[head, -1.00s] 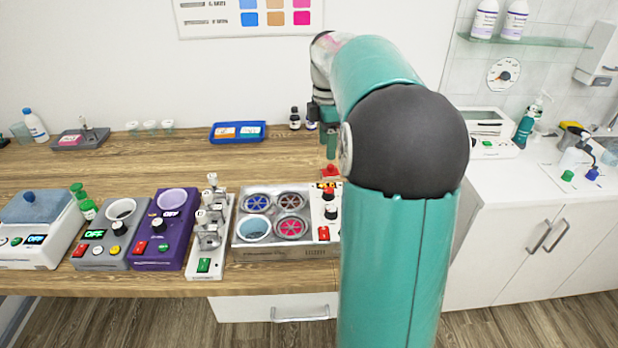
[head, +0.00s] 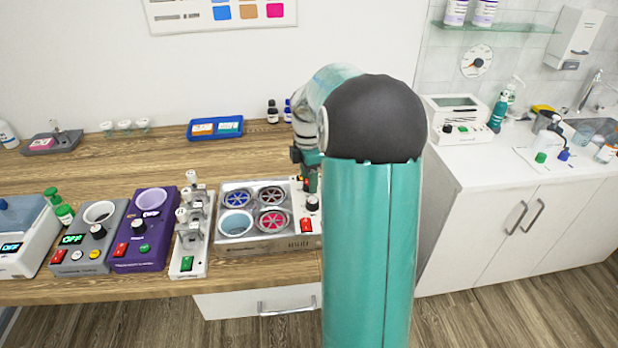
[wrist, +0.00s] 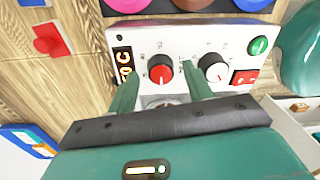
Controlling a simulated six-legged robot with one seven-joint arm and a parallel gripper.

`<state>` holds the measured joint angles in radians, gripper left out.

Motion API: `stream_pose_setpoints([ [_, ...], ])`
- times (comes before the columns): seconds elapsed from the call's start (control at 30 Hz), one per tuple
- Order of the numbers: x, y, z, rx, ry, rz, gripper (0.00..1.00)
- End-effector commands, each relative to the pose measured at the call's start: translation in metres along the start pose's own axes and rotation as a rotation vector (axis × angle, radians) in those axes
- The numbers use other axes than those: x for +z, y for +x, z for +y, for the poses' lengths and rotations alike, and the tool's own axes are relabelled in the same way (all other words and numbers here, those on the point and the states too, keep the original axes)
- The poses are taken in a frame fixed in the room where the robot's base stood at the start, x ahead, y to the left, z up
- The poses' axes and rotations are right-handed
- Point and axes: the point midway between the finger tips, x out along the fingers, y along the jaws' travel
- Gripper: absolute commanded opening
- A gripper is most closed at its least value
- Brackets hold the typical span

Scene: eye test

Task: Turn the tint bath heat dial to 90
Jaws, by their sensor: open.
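The tint bath (head: 262,243) is a metal unit with four round wells on the wooden counter, with a white control panel at its right end. In the wrist view its panel (wrist: 190,48) has a dial with a red cap (wrist: 161,70), a dial with a white cap (wrist: 214,70) and a small display (wrist: 123,64) showing orange digits, only partly legible. Dial labels are too small to read. My gripper (wrist: 162,76) is open, its fingertips on either side of the red-capped dial; contact cannot be told. In the head view my gripper (head: 309,182) is over the panel and hides that dial.
A green button (wrist: 258,46) and a red switch (wrist: 244,78) sit beside the white-capped dial. A red object (wrist: 47,40) lies on the wood nearby. A white lever device (head: 190,240) and a purple heater (head: 145,230) stand left of the bath. A blue tray (head: 215,137) lies behind.

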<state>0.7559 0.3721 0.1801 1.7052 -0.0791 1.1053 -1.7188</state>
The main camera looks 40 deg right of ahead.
Motion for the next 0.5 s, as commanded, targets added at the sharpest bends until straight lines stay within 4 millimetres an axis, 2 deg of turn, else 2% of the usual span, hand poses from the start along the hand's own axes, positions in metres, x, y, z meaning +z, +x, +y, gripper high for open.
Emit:
stream_pose_setpoints([
  [0.33, 0.0005, 0.0046, -0.0002, 0.001, 0.001, -0.001, 0.49],
  [0.5, 0.0005, 0.0044, -0.0002, 0.001, 0.001, -0.001, 0.15],
])
